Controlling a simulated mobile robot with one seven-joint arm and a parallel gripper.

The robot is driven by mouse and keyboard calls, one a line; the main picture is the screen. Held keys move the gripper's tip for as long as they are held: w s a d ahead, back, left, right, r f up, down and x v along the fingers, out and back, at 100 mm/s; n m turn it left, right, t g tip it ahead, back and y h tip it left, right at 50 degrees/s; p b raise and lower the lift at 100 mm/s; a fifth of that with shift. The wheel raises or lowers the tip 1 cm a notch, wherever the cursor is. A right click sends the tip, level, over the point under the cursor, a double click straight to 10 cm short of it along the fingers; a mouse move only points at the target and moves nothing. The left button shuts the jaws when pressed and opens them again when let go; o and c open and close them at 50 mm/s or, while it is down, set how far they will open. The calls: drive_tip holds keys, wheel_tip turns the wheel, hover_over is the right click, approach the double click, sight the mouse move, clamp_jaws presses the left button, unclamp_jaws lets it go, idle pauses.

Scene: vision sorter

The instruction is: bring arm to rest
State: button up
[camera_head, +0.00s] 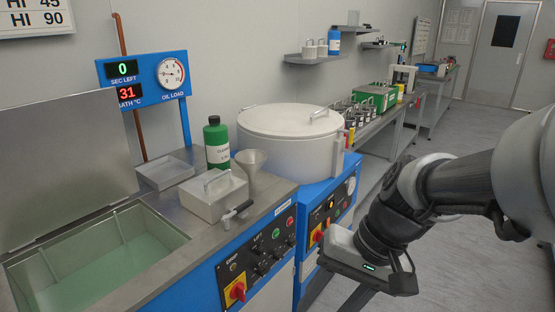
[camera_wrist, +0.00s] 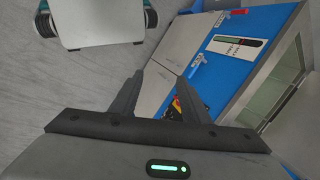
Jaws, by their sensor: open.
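My gripper (camera_wrist: 160,84) is open and empty. In the wrist view its two dark fingers stand apart, with grey floor and the blue-and-grey cabinet front (camera_wrist: 200,72) behind them. In the head view the arm comes in from the right edge, bent, with the hand low in front of the machines, over the floor side. The fingers there are partly cut off at the bottom edge. Nothing is held, and I see no contact with the machines.
Left is an open bath (camera_head: 95,262) with green liquid. On the worktop stand a lidded metal box (camera_head: 213,196), green bottle (camera_head: 216,143), funnel (camera_head: 251,172) and tray (camera_head: 164,173). A round white vessel (camera_head: 285,150) stands behind. The floor (camera_head: 455,150) at the back right is clear.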

drive_tip(key=s+d+r+n+t+h, duration=0.2)
drive_tip(key=d+r+t+h, duration=0.25)
drive_tip(key=d+r, duration=0.2)
wheel_tip(320, 180, up, 21)
drive_tip(key=p, duration=1.9)
drive_tip(key=shift+w+t+p, duration=0.15)
drive_tip(key=shift+t+p, duration=0.2)
drive_tip(key=shift+t, duration=0.1)
drive_tip(key=shift+a, duration=0.1)
